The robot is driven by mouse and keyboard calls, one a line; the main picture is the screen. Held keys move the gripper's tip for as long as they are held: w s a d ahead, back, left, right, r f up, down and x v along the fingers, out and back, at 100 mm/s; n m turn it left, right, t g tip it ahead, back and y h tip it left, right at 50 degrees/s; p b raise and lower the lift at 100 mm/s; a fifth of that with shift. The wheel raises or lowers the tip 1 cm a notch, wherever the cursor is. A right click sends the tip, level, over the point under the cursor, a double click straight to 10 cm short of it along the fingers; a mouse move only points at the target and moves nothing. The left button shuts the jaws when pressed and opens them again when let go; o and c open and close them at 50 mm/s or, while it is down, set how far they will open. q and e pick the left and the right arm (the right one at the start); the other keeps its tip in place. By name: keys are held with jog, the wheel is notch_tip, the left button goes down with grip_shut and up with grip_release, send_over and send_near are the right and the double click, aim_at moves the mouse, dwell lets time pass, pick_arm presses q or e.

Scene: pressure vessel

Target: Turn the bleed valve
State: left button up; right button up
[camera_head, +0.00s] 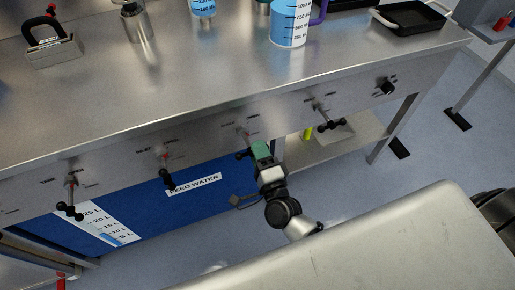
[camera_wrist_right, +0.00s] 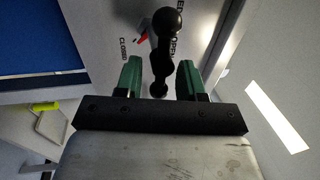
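A valve with a black ball-ended handle (camera_wrist_right: 166,22) sits on the steel front panel, and a red pointer (camera_wrist_right: 142,36) shows beside it. In the right wrist view the panel around it reads "CLOSED" and "OPEN"; the name above is cut off, ending in "ED". My right gripper (camera_wrist_right: 160,80) has its two green fingers apart, with the handle's lower ball between them and gaps showing on both sides. In the head view my right gripper (camera_head: 260,150) is at the panel and partly hides this valve (camera_head: 243,135). My left gripper is not in view.
Similar valves sit along the panel to the left (camera_head: 165,160) and right (camera_head: 321,107), with a black knob (camera_head: 386,87) farther right. A blue "FEED WATER" tank (camera_head: 165,210) is below. A blue-filled beaker (camera_head: 289,25) and a black tray (camera_head: 415,18) stand on the bench.

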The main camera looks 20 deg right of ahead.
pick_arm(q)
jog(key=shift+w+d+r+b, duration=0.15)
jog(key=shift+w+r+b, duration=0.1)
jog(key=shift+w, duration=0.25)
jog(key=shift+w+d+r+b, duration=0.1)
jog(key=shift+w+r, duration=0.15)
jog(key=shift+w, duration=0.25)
pick_arm(e)
jog(key=s+f, duration=0.2)
jog(key=s, duration=0.7)
jog(key=shift+s+d, duration=0.15)
jog(key=shift+s, duration=0.25)
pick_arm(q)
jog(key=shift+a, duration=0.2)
